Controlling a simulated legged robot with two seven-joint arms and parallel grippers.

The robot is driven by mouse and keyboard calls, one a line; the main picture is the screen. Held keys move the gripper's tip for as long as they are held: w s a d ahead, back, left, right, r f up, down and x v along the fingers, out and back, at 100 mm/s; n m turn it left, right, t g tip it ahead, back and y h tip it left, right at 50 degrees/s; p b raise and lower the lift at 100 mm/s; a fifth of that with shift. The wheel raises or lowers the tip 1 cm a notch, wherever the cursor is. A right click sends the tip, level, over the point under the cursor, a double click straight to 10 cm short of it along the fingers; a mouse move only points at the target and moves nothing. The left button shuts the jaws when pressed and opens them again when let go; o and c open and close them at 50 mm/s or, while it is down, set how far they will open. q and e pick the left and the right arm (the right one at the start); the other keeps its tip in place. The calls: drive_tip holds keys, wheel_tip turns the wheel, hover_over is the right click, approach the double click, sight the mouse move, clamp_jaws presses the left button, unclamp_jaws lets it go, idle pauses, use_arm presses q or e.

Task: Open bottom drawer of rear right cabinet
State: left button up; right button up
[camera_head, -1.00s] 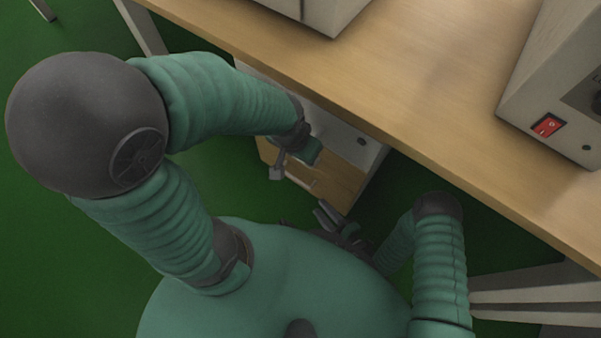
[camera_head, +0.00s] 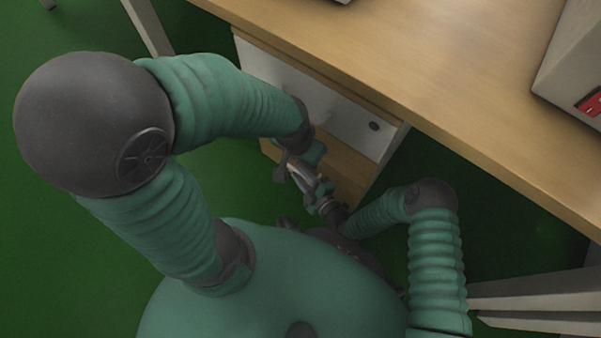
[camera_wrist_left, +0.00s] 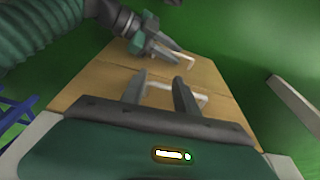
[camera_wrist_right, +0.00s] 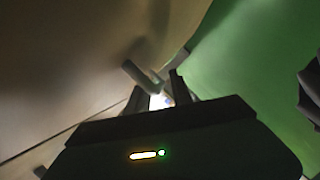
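The cabinet (camera_head: 376,152) stands under the desk, with a pale upper front and wooden drawer fronts below. In the left wrist view its wooden fronts (camera_wrist_left: 212,92) carry two pale bar handles. The nearer handle (camera_wrist_left: 189,96) lies just beyond the open fingers of my left gripper (camera_wrist_left: 160,90). The farther handle (camera_wrist_left: 188,61) is beside the fingers of my right gripper (camera_wrist_left: 172,52); contact is unclear. My right gripper (camera_head: 302,172) reaches the cabinet front in the head view. In the right wrist view its fingers (camera_wrist_right: 160,82) are apart, with a bright patch between them.
The wooden desk top (camera_head: 430,75) overhangs the cabinet. A pale box with a red switch (camera_head: 590,103) stands on it at right. Desk legs (camera_head: 148,25) rise at left and lower right.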

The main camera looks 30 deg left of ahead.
drive_tip(key=c, duration=0.4)
clamp_jaws()
drive_tip(key=shift+f, duration=0.15)
idle(0.6)
